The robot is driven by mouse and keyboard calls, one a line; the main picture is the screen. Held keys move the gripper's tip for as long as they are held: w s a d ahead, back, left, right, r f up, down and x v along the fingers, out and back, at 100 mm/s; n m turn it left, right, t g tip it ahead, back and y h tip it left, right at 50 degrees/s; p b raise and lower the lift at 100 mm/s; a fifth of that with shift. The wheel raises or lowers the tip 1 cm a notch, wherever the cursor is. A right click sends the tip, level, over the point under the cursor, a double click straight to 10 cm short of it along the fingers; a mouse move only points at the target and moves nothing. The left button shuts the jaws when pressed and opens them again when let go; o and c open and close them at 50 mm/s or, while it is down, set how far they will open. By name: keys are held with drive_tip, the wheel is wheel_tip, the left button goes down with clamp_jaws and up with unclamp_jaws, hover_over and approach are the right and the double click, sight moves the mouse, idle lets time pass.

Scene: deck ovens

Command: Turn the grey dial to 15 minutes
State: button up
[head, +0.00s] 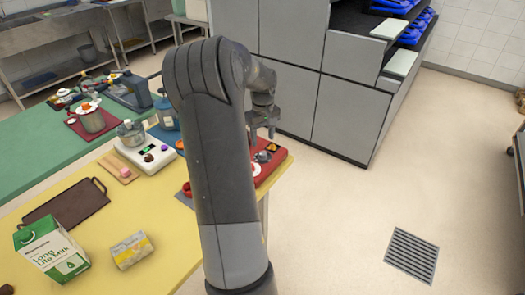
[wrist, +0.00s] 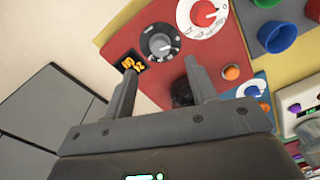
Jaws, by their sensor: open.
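The grey dial (wrist: 160,46) sits on a red panel (wrist: 222,52) with a dark ring and pale marks around it in the wrist view. Its setting is too small to read. In the head view the dial (head: 262,157) is on the red panel at the table's right end. My gripper (wrist: 160,66) is open and empty, its two fingers apart with the dial just beyond the tips, not between them. In the head view my gripper (head: 264,122) hangs above and behind the panel, apart from it.
A red dial (wrist: 205,13) on a white plate and an orange button (wrist: 231,72) share the panel. A black display with orange marks (wrist: 132,64) is close to the left finger. A dark round thing (wrist: 182,92) is near the right finger. Grey cabinets (head: 330,110) stand behind.

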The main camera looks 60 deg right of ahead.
sight(263, 153)
wheel_tip(263, 153, down, 7)
drive_tip(key=shift+r, duration=0.1)
idle(0.3)
drive_tip(key=c, duration=1)
drive_tip(key=shift+o, duration=0.2)
